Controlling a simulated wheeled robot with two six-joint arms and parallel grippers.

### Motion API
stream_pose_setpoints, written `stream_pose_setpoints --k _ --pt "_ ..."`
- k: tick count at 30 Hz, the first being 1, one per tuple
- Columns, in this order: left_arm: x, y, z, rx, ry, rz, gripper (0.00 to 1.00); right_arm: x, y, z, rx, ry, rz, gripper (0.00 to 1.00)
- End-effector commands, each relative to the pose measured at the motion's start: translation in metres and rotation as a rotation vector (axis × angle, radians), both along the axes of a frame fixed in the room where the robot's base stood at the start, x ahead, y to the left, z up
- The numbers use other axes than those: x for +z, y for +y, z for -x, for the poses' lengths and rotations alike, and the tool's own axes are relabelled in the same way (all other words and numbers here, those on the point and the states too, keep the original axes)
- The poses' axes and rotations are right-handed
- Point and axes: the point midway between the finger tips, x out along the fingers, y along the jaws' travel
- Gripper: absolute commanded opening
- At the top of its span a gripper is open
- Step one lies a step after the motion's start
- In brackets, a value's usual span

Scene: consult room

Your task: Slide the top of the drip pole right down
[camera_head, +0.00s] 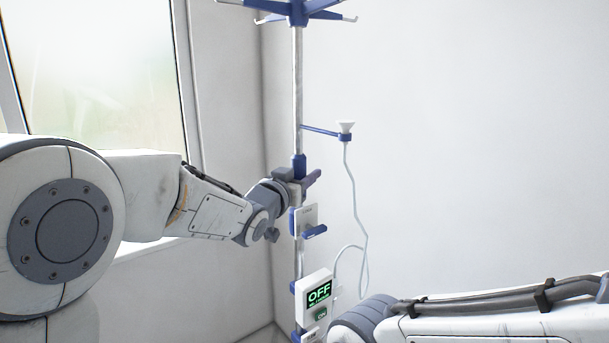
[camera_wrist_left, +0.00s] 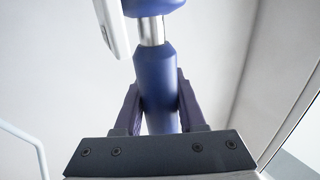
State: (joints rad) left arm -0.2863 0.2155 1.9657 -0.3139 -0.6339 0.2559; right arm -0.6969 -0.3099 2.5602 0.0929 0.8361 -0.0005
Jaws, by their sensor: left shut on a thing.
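The drip pole (camera_head: 298,90) stands upright, a slim metal tube with a blue hook top (camera_head: 298,10) cut off by the upper edge of the head view. A blue collar (camera_head: 298,165) sits on the pole. My left gripper (camera_head: 303,183) is shut at this collar; in the left wrist view its dark fingers (camera_wrist_left: 160,108) press on both sides of the blue collar (camera_wrist_left: 155,75), with bare metal showing beyond it. My right arm (camera_head: 490,320) comes in at the lower right, its gripper out of view.
Below my left gripper the pole carries a white box with a blue lever (camera_head: 306,219) and a pump unit (camera_head: 317,294) reading OFF. A window (camera_head: 95,70) is at left.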

Motion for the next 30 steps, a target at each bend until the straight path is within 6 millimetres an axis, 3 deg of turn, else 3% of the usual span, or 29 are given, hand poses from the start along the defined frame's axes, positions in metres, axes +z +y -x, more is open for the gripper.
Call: stream_pose_setpoints --k 1,13,14,15,16,26,30 --pt "-0.007 0.000 0.000 0.000 0.002 -0.001 0.00 -0.007 0.000 0.000 0.000 0.000 0.000 0.47" --pt "-0.011 0.000 0.000 0.000 0.010 -0.005 0.00 -0.007 0.000 0.000 0.000 0.000 0.000 0.47" --pt "-0.012 0.000 0.000 0.000 0.011 -0.005 0.51 -0.007 0.000 0.000 0.000 -0.001 -0.001 0.47" --pt "-0.012 0.000 0.000 0.000 0.010 -0.005 0.66 -0.007 0.000 0.000 0.000 -0.001 -0.001 0.47" --pt "-0.011 0.000 0.000 0.000 0.010 -0.005 0.69 -0.007 0.000 0.000 0.000 -0.001 -0.001 0.47" --pt "-0.008 0.001 0.002 0.000 0.002 -0.001 0.69 -0.008 0.000 0.000 0.000 0.000 0.000 0.47" --pt "-0.008 0.008 0.015 0.002 0.000 0.000 0.69 -0.014 0.000 0.000 0.000 0.000 0.000 0.47"
